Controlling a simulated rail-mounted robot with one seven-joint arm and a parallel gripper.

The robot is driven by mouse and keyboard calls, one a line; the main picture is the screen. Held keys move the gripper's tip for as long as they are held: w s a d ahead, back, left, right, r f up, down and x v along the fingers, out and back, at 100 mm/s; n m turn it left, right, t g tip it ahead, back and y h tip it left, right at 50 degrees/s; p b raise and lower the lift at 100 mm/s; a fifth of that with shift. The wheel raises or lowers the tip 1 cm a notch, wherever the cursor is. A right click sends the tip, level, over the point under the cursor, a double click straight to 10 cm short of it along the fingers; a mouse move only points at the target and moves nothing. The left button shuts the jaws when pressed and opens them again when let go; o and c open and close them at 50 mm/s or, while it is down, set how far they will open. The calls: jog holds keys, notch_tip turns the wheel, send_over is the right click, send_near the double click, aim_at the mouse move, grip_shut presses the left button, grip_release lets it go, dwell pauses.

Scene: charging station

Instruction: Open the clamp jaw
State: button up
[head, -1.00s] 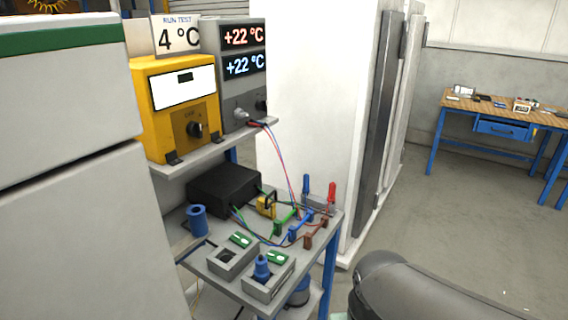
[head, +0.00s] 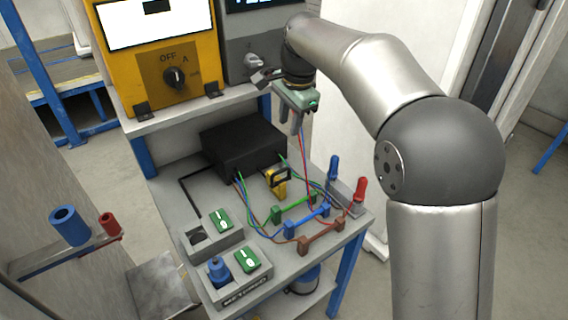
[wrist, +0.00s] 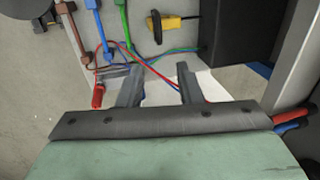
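In the wrist view the yellow clamp meter (wrist: 178,22) shows at the top, beyond my fingertips. The jaw looks closed around, or close to, a thin lead, but it is too small to tell. My gripper (head: 298,126) hangs above the back right of the bench, in front of the grey panel, apart from the clamp. In the wrist view my gripper (wrist: 158,76) has its two fingers spread, with nothing gripped between them.
The black box (head: 240,150) stands left of the clamp. Green, blue and brown bridges (head: 322,240) and upright blue and red plugs (head: 360,188) stand to the right. Thin coloured leads run across below my gripper. A shelf with a yellow instrument (head: 160,60) overhangs the back.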

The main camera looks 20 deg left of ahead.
aim_at(283, 169)
jog(key=f, duration=0.5)
jog(key=w+a+f, duration=0.1)
jog(key=f, duration=0.5)
jog(key=w+a+f, duration=0.1)
jog(key=f, duration=0.4)
jog(key=shift+a+f, duration=0.15)
grip_shut()
jog(key=shift+w+p, duration=0.1)
jog(key=shift+p, duration=0.3)
